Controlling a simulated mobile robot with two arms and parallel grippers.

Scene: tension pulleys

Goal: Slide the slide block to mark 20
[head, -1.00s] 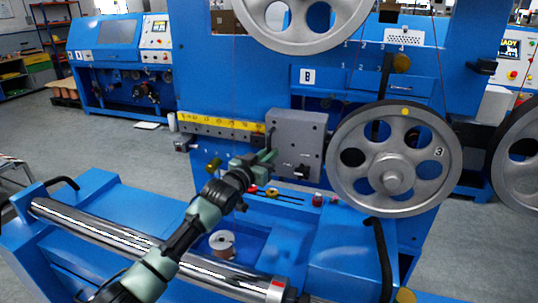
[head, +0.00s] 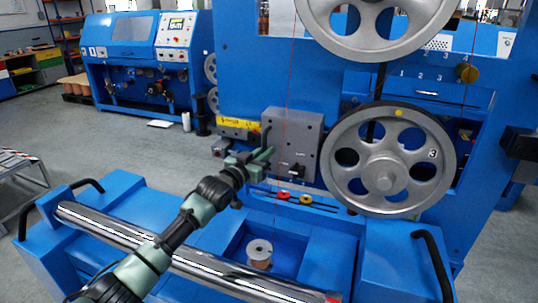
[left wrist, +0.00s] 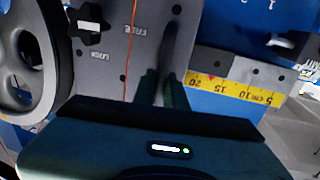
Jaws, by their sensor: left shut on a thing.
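The grey slide block (head: 308,145) sits on the blue machine at the right end of the yellow scale (head: 237,123). A dark upright handle (head: 266,138) is on its left side. My left gripper (head: 264,155) is shut on this handle. In the left wrist view the block (left wrist: 112,70) has a black knob (left wrist: 88,25) between the words LOCK and FREE; its setting is unclear. There the scale (left wrist: 235,93) comes out beside the block, with 20 closest to the block's edge and a small red mark near it. My right gripper is not in view.
A large spoked wheel (head: 390,160) stands right of the block, with another wheel (head: 375,20) above. A thin red wire (head: 287,70) runs down in front of the block to a spool (head: 259,253). A chrome roller (head: 130,232) lies below my arm.

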